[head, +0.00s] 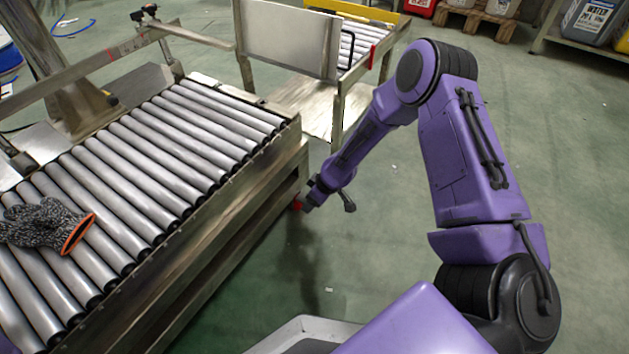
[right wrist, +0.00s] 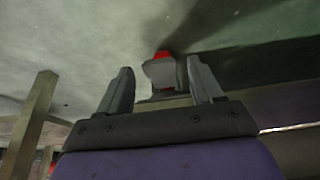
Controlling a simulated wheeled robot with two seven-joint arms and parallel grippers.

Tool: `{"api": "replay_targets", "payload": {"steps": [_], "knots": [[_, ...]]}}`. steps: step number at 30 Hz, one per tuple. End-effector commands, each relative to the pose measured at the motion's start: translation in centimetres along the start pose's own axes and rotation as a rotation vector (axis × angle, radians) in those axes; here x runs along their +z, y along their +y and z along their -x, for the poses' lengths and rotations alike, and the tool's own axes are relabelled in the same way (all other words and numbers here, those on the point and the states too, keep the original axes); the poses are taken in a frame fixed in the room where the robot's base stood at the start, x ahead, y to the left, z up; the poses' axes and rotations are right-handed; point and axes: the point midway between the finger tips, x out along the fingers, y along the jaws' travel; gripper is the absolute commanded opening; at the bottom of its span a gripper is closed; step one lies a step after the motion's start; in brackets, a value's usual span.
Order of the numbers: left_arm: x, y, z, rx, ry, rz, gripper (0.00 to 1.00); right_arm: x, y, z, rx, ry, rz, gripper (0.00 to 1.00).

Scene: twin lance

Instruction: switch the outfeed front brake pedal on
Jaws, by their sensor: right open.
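A small red and grey pedal (right wrist: 160,74) shows in the right wrist view. The fingers are apart and hold nothing; I cannot tell whether one touches the pedal. In the head view my right gripper (head: 328,204) is low beside the end of the roller conveyor. A small red part (head: 297,204) shows just left of it, by the conveyor's lower frame; most of it is hidden. Whether the pedal is on or off cannot be seen. My left gripper is not in view.
The roller conveyor (head: 150,150) fills the left, with a dark glove (head: 45,226) on its rollers. A steel cart (head: 290,45) with more rollers stands behind my right arm. Green floor is open at the right. A metal post (right wrist: 34,120) is at left in the wrist view.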

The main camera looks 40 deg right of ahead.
Motion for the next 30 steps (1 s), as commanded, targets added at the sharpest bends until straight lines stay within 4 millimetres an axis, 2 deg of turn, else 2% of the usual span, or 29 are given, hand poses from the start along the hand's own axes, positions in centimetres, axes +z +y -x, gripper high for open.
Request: {"api": "replay_targets", "payload": {"steps": [1,3,6,17,23,30], "knots": [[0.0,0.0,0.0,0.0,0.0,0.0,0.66,0.0,0.0,0.0,0.0,0.0,0.0,0.59],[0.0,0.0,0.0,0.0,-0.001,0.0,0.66,0.0,0.0,0.0,0.0,0.0,0.0,0.37],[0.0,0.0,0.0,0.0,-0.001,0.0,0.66,0.0,0.0,0.0,0.0,-0.001,0.0,0.1],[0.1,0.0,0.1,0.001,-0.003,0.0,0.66,0.5,0.0,-0.3,-0.001,0.056,-0.002,0.1],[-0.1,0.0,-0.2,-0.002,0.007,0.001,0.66,1.2,-0.1,-1.1,-0.002,0.179,-0.004,0.1],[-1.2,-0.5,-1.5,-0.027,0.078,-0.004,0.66,1.8,0.0,-2.2,-0.001,0.348,-0.004,0.1]]}}
